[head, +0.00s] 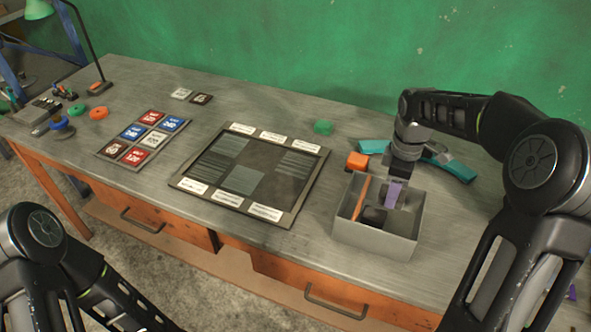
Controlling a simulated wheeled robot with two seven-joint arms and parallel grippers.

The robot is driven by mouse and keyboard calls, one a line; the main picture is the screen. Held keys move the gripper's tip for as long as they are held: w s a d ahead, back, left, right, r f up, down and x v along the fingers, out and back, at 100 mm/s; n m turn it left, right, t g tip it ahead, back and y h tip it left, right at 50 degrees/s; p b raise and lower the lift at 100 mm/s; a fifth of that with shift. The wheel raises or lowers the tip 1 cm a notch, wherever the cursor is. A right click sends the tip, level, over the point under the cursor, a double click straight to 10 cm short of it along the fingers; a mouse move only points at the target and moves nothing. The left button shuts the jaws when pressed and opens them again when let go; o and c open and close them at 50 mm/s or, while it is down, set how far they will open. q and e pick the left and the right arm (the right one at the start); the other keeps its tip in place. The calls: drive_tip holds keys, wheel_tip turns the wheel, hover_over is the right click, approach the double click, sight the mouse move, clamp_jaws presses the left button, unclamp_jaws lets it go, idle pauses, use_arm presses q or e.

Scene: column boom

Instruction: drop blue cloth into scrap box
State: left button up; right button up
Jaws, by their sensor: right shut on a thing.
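The scrap box (377,241) is a grey open box near the front right of the bench. My right gripper (399,175) points down over the box's back part, with its jaws shut. A small purple-blue strip (394,194), which looks like the blue cloth, shows directly below the fingertips, within the outline of the box. Whether its lower end touches the box floor cannot be told. My left gripper is out of view; only my left arm shows at the lower left.
An orange strip and a dark piece (373,216) lie in the box. An orange block (357,160) and a teal item (455,164) are behind it. The bench between board and box is clear.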

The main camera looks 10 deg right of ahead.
drive_tip(key=shift+f, duration=0.4)
drive_tip(key=o, duration=1.4)
drive_tip(key=shift+o, duration=0.2)
drive_tip(key=shift+r, duration=0.1)
wheel_tip(320, 180, up, 8)
drive_tip(key=shift+f+b, duration=0.15)
drive_tip(key=shift+b, duration=0.55)
